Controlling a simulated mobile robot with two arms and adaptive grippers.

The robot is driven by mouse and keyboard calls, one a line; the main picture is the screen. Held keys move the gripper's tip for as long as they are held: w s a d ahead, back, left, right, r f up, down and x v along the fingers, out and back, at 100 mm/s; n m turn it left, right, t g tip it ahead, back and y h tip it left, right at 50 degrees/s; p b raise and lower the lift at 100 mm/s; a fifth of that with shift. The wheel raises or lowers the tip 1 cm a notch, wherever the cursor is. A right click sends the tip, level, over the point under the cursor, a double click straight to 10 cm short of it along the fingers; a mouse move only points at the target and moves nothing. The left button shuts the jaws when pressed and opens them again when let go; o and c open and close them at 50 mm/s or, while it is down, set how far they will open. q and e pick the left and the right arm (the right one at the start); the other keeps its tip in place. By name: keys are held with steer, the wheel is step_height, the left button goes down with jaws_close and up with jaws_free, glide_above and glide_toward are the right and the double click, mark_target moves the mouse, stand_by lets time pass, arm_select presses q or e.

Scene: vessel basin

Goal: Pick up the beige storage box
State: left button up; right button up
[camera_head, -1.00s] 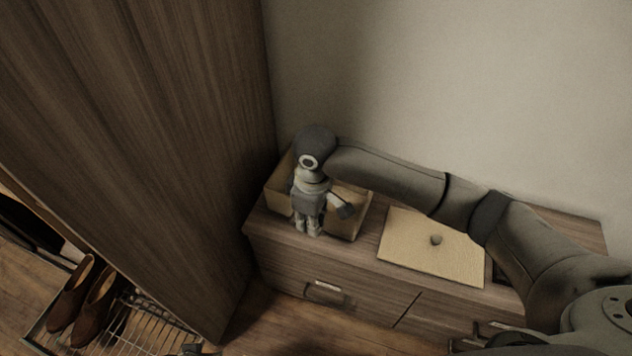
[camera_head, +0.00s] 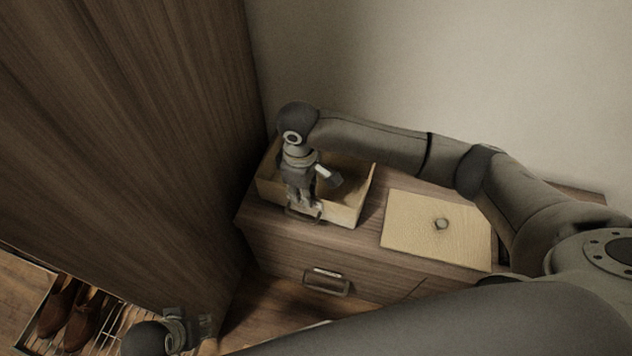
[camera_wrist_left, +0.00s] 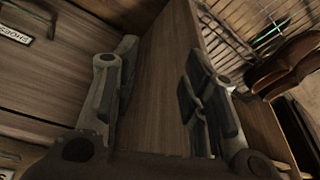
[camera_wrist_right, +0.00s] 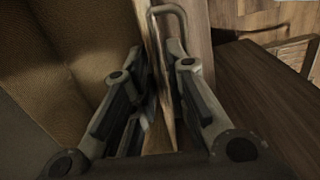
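The beige storage box (camera_head: 342,210) is an open box with a small front handle, standing on the low wooden cabinet; I cannot tell whether it is slightly raised. My right gripper (camera_head: 305,202) points down over its front wall. In the right wrist view (camera_wrist_right: 160,70) its fingers are close together on both sides of the thin box wall (camera_wrist_right: 143,12), near the handle (camera_wrist_right: 182,14), and seem closed on it. My left gripper (camera_head: 208,326) is low at the left, far from the box. In the left wrist view (camera_wrist_left: 158,75) its fingers are apart and empty.
A beige lid-like panel with a knob (camera_head: 408,217) lies right of the box on the cabinet (camera_head: 290,250). A tall wooden panel (camera_head: 130,130) stands close to the box's left. Brown shoes (camera_head: 80,318) sit on a wire rack at lower left. A wall is behind.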

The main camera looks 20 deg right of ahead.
mark_target(306, 212)
steer(key=f+b, duration=0.2)
steer(key=f, duration=0.3)
steer(key=shift+d, duration=0.2)
arm_select(q)
steer(key=v, duration=0.7)
steer(key=shift+w+r, duration=0.2)
steer(key=shift+w, duration=0.05)
steer(key=shift+a, duration=0.15)
arm_select(e)
steer(key=shift+c, duration=0.2)
jaws_close()
steer(key=shift+w, duration=0.1)
